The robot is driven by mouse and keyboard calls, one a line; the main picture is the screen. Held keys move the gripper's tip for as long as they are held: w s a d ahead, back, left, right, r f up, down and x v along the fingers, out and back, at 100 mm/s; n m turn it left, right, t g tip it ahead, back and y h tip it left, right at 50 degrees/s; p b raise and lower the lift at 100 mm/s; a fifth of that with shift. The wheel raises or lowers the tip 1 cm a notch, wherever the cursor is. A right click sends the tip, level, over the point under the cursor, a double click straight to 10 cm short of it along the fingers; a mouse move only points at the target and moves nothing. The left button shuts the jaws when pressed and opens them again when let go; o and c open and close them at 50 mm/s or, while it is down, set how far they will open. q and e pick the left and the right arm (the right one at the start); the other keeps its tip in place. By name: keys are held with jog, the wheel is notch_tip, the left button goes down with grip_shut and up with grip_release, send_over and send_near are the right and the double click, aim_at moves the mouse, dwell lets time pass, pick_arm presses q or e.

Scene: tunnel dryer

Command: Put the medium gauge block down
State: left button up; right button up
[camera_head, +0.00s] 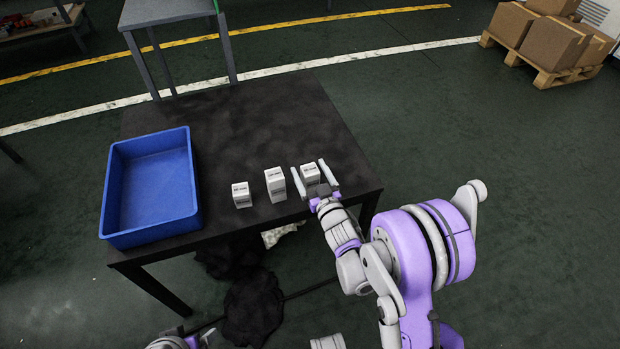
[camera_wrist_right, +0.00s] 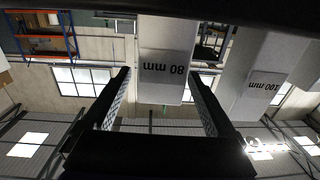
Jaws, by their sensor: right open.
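The medium gauge block (camera_head: 310,173), a white block marked 80 mm, stands upright on the dark table (camera_head: 250,115) towards its right edge. My right gripper (camera_head: 314,180) is open, with its fingers on either side of this block. In the right wrist view the block (camera_wrist_right: 166,62) shows between the spread fingers (camera_wrist_right: 160,98); contact cannot be told. A taller white block (camera_head: 276,185), marked 100 mm in the wrist view (camera_wrist_right: 262,85), stands to its left. A smaller white block (camera_head: 241,195) stands further left. My left gripper (camera_head: 205,338) shows only partly at the bottom edge.
A blue open bin (camera_head: 152,236) sits on the table's left side and looks empty. The table's middle and back are clear. A grey-blue table (camera_head: 165,10) stands behind. A pallet with cardboard boxes (camera_head: 552,45) is far off at the right.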

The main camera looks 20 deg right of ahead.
grip_shut()
dwell(0.4)
